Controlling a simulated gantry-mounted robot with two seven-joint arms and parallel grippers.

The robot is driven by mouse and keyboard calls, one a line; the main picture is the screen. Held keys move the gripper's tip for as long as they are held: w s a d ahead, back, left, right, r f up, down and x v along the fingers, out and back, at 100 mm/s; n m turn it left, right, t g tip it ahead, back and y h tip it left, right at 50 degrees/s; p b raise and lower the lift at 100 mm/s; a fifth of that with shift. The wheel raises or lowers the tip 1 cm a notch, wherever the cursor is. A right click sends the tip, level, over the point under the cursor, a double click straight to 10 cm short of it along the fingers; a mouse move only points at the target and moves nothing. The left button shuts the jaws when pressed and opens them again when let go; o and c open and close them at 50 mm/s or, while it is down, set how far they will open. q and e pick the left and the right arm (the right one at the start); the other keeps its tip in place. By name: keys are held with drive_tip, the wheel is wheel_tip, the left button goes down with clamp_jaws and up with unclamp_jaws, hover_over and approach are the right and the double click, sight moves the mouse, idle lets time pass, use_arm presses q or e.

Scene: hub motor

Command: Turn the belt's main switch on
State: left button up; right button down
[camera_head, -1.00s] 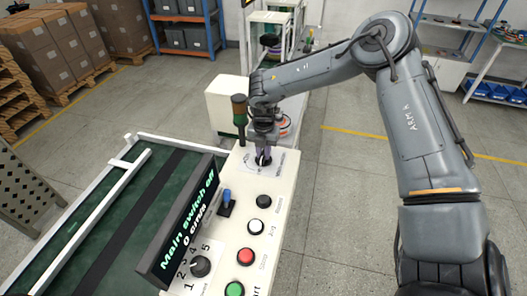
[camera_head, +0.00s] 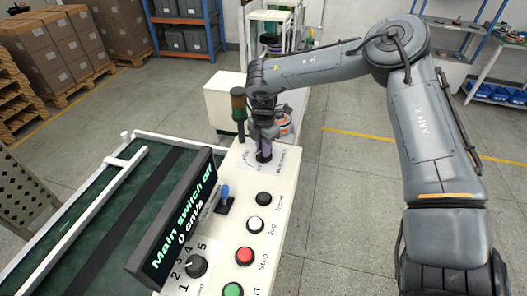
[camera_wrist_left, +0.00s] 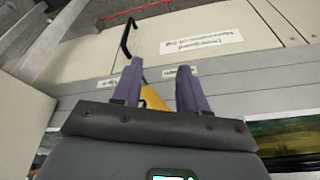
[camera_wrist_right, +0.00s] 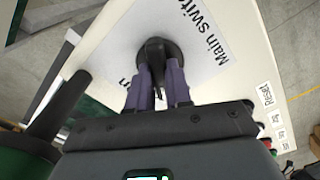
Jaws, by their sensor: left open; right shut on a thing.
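The main switch is a black rotary knob (camera_wrist_right: 155,52) on a white label reading "Main switch" at the far end of the control panel (camera_head: 283,187). In the head view the knob (camera_head: 263,157) is partly hidden by my right gripper (camera_head: 263,148). My right gripper (camera_wrist_right: 158,75) points down, its purple fingers shut on the knob's grip. The display (camera_head: 176,222) reads "Main switch off" and "0 cm/s". My left gripper (camera_wrist_left: 160,80) is open and empty, facing a light panel with a black handle (camera_wrist_left: 127,37); it is not in the head view.
The panel also carries a blue-tipped lever (camera_head: 225,198), a speed dial (camera_head: 196,265) and black, white, red and green buttons. A dark stack light (camera_head: 239,110) stands close beside my right gripper. The green belt (camera_head: 75,215) lies left of the panel.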

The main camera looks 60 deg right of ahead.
drive_tip(key=m+b, duration=0.1)
drive_tip(key=m, duration=0.2)
drive_tip(key=shift+f+m+b, duration=0.15)
drive_tip(key=shift+m+b, duration=0.2)
drive_tip(key=shift+m, duration=0.05)
drive_tip(key=m+b, duration=0.1)
drive_tip(key=m, duration=0.2)
drive_tip(key=shift+m, duration=0.3)
drive_tip(key=m+b, duration=0.1)
drive_tip(key=m, duration=0.2)
drive_tip(key=shift+m+b, duration=0.4)
drive_tip(key=shift+m, duration=0.2)
drive_tip(key=c, duration=1)
unclamp_jaws()
drive_tip(key=shift+c, duration=0.2)
drive_tip(key=shift+r, duration=0.2)
